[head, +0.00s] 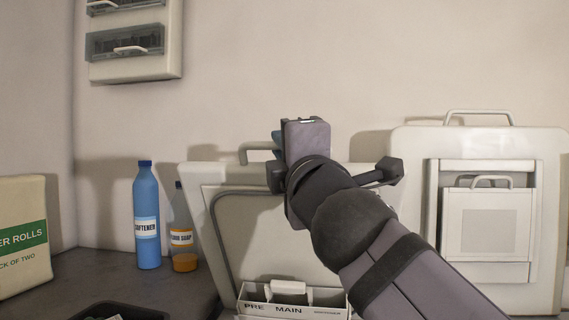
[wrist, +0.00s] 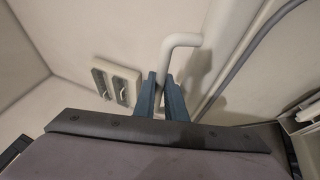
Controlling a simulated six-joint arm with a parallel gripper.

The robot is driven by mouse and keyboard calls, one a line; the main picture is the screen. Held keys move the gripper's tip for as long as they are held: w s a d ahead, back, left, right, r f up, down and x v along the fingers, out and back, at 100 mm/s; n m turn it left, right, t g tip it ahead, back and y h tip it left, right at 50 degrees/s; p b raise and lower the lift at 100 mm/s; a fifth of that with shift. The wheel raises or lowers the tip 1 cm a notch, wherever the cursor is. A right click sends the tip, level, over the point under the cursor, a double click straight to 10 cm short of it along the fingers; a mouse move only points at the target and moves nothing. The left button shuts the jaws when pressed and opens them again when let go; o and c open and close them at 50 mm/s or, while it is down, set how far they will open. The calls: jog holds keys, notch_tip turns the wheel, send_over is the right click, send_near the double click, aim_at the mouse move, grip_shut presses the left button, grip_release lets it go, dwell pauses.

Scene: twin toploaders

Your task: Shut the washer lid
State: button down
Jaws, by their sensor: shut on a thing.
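The washer lid (head: 240,235) stands raised at the middle of the head view, its inner face with a grey seal showing. Its pale bar handle (head: 246,150) is at the top edge, and it also shows in the wrist view (wrist: 181,41). My gripper (head: 278,143) is at this handle, and its blue fingers (wrist: 162,98) are shut on one leg of the handle. My arm hides the right part of the lid. A dispenser drawer (head: 252,305) marked PRE and MAIN shows below the lid.
A second raised lid (head: 416,230) with a handle and a framed panel stands at the right. A blue softener bottle (head: 148,210), an orange soap bottle (head: 184,263) and a box of rolls (head: 22,215) stand at the left. A breaker box (head: 130,68) hangs on the wall.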

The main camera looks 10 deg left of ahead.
jog(key=shift+s+f+b, duration=0.35)
jog(key=shift+s+b, duration=0.1)
jog(key=shift+b, duration=0.1)
jog(key=shift+r, duration=0.1)
jog(key=c, duration=2.1)
grip_release()
jog(key=shift+s, duration=0.15)
jog(key=shift+b+v, duration=2.85)
jog(key=shift+v, duration=0.75)
